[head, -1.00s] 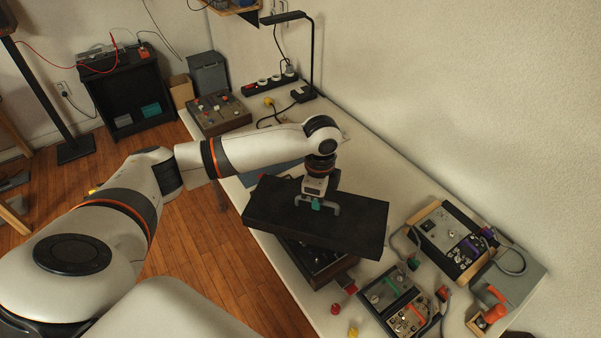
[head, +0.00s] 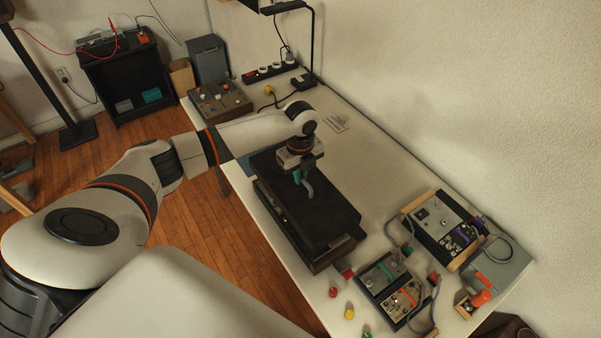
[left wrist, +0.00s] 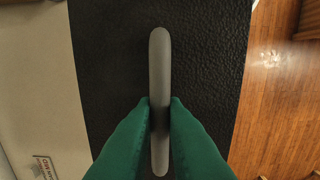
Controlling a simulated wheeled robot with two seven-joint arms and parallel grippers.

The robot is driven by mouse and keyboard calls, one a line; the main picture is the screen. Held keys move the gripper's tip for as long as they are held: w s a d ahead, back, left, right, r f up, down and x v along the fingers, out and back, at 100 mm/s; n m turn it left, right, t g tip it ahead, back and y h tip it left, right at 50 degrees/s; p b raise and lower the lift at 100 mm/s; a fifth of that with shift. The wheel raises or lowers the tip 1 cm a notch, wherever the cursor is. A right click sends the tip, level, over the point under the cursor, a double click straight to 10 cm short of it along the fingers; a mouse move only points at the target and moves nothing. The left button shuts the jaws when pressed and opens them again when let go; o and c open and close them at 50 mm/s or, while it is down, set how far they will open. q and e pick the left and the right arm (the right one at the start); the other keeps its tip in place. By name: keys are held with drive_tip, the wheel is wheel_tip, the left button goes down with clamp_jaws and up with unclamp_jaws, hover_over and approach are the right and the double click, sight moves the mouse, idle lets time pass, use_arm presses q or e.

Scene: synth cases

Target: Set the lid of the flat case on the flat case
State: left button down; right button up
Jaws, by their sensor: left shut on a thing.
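The lid (head: 333,210) is a dark, textured slab with a grey bar handle (head: 309,191). My left gripper (head: 302,180) is shut on that handle, its green fingertips on both sides of the bar in the left wrist view (left wrist: 160,112). The flat case (head: 284,222) is dark with a brown end and lies on the table under the lid. The lid lies over it in nearly the same direction, with a strip of the case showing along the left side. I cannot tell whether lid and case touch. The lid hides most of the case's top.
Control boxes with cables (head: 397,288) stand to the right on the white table (head: 373,180). Small red and yellow knobs lie near the front edge. A knobbed panel (head: 219,101) and a power strip (head: 270,72) are at the back. A wall bounds the right side.

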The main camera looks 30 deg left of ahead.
sight(300, 187)
use_arm(q)
drive_tip(key=shift+r, duration=0.15)
drive_tip(key=shift+p, duration=0.4)
drive_tip(key=shift+f+b, duration=1.65)
drive_tip(key=shift+f, duration=1.3)
drive_tip(key=shift+p, duration=0.85)
drive_tip(key=shift+f+b, duration=0.75)
drive_tip(key=shift+f, duration=0.45)
drive_tip(key=c, duration=1.4)
unclamp_jaws()
drive_tip(key=shift+r, duration=0.1)
